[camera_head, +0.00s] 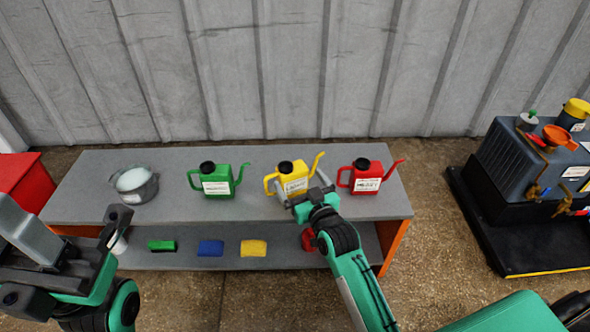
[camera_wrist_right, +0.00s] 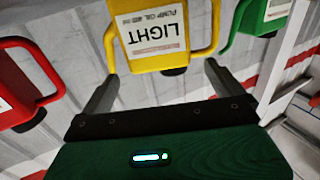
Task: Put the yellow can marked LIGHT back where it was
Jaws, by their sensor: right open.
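The yellow can (camera_head: 291,172) marked LIGHT stands upright on the grey bench top between the green can (camera_head: 218,180) and the red can (camera_head: 366,178). My right gripper (camera_head: 309,193) is at the can's near side, jaws open. In the right wrist view, the yellow can (camera_wrist_right: 150,42) appears upside down, label towards me, just beyond and between the open finger tips (camera_wrist_right: 160,72). Whether a finger touches it I cannot tell. My left gripper (camera_head: 70,262) is at the lower left, away from the cans; its jaw state is unclear.
A pot (camera_head: 135,186) stands at the left of the bench (camera_head: 180,207). The lower shelf holds a green block (camera_head: 162,246), a blue one (camera_head: 210,248) and a yellow one (camera_head: 253,247). A dark machine (camera_head: 535,165) stands right. A ribbed wall (camera_head: 270,70) is behind the bench.

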